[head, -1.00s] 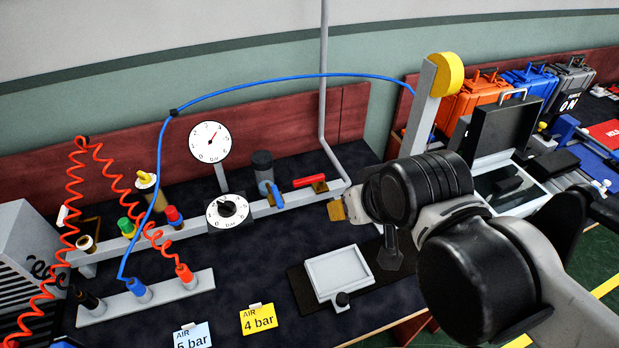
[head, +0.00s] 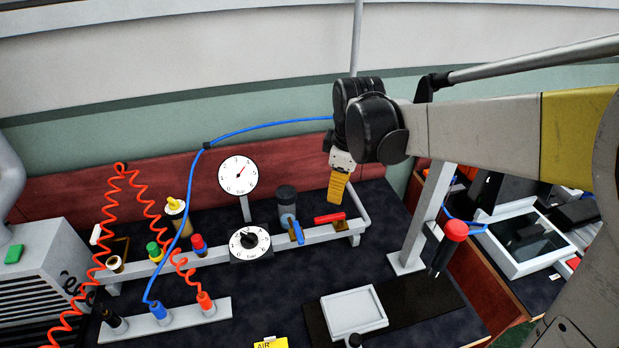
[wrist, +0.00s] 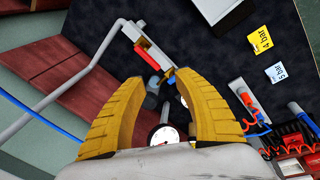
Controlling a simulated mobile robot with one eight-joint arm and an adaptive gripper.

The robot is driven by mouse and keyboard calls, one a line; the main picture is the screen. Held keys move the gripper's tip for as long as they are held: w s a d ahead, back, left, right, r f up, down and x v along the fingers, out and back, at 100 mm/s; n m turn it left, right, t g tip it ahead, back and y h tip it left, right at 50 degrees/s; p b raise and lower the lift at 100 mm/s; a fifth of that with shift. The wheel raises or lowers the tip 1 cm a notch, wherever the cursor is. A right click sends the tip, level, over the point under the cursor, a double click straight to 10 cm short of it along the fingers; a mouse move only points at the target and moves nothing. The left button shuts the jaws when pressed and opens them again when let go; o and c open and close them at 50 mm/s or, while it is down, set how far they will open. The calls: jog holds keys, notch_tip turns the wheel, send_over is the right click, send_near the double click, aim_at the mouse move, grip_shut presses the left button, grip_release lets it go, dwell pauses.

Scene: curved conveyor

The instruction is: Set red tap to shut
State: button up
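The red tap (head: 329,218) has a red bar handle on a brass body near the right end of the grey pipe rail. Its handle lies roughly along the rail. In the wrist view the red tap (wrist: 147,57) shows beyond the fingertips. My gripper (head: 335,199) points down, above and close to the tap in the head view; whether it touches cannot be told there. In the wrist view my gripper (wrist: 158,80) has its two yellow fingers spread, with nothing held between them.
A blue tap (head: 297,232) sits just left of the red one, its handle across the rail. A dark-capped filter (head: 287,203), a dial (head: 250,242) and a gauge (head: 238,175) stand further left. A grey post (head: 424,225) rises at the right. A white tray (head: 354,311) lies in front.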

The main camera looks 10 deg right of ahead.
aim_at(324, 218)
jog(key=w+a+f+n+g+p, duration=0.1)
jog(key=w+f+n+g+p, duration=0.15)
jog(key=w+f+n, duration=0.55)
jog(key=shift+m, duration=0.5)
jog(key=f+b, duration=0.1)
jog(key=f, duration=0.3)
jog(key=f+b, duration=0.1)
jog(key=f, duration=0.3)
jog(key=f+b, duration=0.1)
jog(key=f, duration=0.3)
jog(key=shift+w+b, duration=0.35)
grip_shut()
